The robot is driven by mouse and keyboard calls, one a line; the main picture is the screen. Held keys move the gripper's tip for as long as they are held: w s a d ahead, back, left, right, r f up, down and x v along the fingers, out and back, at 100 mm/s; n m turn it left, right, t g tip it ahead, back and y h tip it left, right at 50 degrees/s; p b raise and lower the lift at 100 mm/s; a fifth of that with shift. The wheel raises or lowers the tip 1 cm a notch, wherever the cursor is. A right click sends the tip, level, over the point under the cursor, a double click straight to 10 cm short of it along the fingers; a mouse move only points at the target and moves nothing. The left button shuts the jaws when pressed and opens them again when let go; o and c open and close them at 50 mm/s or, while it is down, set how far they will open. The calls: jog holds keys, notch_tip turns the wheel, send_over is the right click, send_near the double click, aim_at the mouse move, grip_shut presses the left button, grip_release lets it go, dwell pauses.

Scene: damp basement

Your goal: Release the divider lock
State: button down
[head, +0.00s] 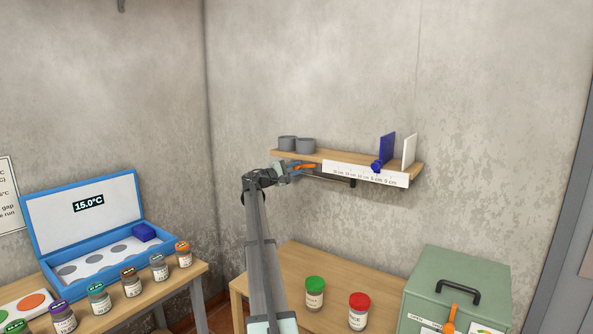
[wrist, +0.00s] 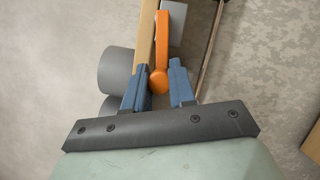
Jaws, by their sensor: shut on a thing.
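An orange lever (head: 305,165) is at the left part of the front edge of the wooden wall shelf (head: 340,162). My gripper (head: 293,171) is at the lever. In the wrist view, the blue fingers (wrist: 158,87) are on either side of the lever's rounded end (wrist: 159,80) and shut on it. The lever's long part (wrist: 163,40) runs along the shelf edge, away from the gripper. A blue divider (head: 387,148) stands upright on the shelf with a blue knob (head: 377,166) at its front. I cannot tell which part is the divider lock.
A white panel (head: 409,150) stands right of the divider. A ruler strip (head: 365,174) runs along the shelf front. Two grey cylinders (head: 288,143) stand at the shelf's left. Below are a table with jars (head: 314,294) and a green box (head: 459,285).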

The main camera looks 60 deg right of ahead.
jog(key=c, duration=0.9)
grip_release()
jog(key=shift+a, duration=0.1)
jog(key=v, duration=1.3)
jog(key=shift+w+a, duration=0.2)
jog(key=shift+a, duration=0.1)
jog(key=shift+m, duration=0.4)
